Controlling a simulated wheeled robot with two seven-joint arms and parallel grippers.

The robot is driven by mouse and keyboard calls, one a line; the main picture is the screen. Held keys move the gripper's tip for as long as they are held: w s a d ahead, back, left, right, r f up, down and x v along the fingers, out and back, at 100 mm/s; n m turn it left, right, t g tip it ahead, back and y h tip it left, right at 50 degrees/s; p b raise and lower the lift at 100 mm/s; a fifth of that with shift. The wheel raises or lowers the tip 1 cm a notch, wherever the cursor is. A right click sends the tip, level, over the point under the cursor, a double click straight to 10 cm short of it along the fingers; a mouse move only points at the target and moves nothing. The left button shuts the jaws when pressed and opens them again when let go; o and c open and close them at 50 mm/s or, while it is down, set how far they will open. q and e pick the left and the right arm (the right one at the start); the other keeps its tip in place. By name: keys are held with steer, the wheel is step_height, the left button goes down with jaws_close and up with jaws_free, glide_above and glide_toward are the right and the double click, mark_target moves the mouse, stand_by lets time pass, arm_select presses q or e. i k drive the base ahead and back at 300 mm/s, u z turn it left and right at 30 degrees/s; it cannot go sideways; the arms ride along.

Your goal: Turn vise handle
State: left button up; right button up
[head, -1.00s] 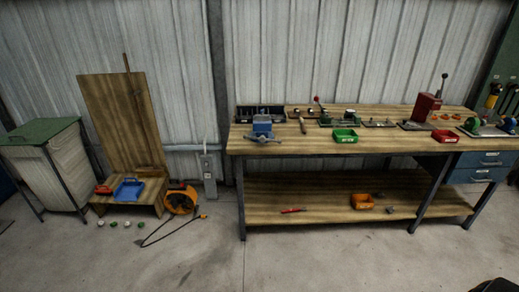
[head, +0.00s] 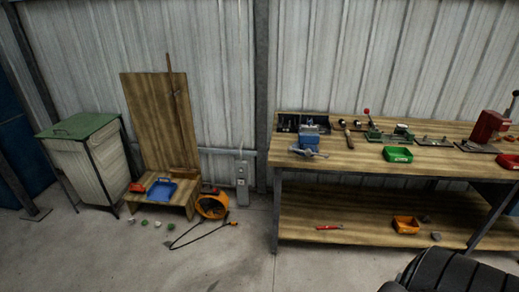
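The blue vise (head: 309,137) sits on the left end of the wooden workbench top (head: 350,157), near its front edge. Its grey handle (head: 308,152) shows low on the vise's front, but its exact angle is too small to tell. Neither of my grippers is in view, so nothing of mine is seen touching the vise.
A black bin rack (head: 290,122), a hammer-like tool (head: 349,138) and a green bin (head: 397,154) are near the vise. An orange bin (head: 406,224) is on the lower shelf.

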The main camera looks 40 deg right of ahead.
mark_target(308, 151)
steer(key=u, duration=0.2)
steer(key=i, duration=0.75)
steer(key=z, duration=0.6)
steer(key=i, duration=0.45)
steer(key=z, duration=0.4)
